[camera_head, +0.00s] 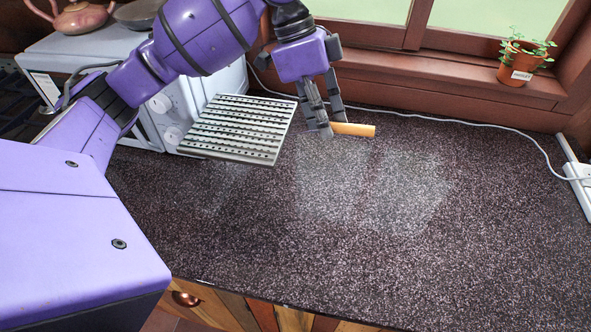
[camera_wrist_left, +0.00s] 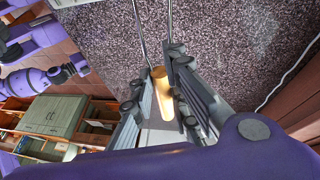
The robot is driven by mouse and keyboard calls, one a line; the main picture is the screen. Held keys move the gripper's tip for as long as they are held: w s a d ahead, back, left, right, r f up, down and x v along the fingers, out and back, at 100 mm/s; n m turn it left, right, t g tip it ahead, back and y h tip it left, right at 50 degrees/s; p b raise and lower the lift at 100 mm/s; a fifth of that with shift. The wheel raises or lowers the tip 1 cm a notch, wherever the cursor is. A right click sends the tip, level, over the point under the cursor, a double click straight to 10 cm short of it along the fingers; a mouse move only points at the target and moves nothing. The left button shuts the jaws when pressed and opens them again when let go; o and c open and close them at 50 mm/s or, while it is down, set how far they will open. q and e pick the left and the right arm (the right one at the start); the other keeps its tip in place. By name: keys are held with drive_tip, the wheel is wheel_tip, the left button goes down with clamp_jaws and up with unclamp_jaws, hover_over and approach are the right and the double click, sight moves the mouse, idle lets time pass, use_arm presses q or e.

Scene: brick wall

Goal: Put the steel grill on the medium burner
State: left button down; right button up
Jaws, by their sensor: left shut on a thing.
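The steel grill (camera_head: 240,128) is a slotted, light metal plate with an orange-yellow wooden handle (camera_head: 355,130). My left gripper (camera_head: 325,126) is shut on the handle, and the plate extends to the left of the fingers, tilted over the counter's back left. In the left wrist view the handle (camera_wrist_left: 161,88) lies between the fingers, and two thin metal rods run from there to the top edge. The medium burner cannot be made out; a dark grate (camera_head: 14,100) shows partly at the far left, behind my arm.
A white appliance (camera_head: 160,132) with knobs stands behind the grill, with a pink teapot (camera_head: 73,17) and a grey bowl (camera_head: 138,13) on top. A potted plant (camera_head: 517,62) sits on the windowsill. A white cable (camera_head: 470,124) runs along the back. The speckled counter (camera_head: 420,220) is clear.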

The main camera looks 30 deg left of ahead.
use_arm(q)
wheel_tip(320, 180, down, 15)
drive_tip(key=shift+r+b, duration=0.1)
drive_tip(key=shift+b, duration=0.2)
drive_tip(key=c, duration=1.7)
unclamp_jaws()
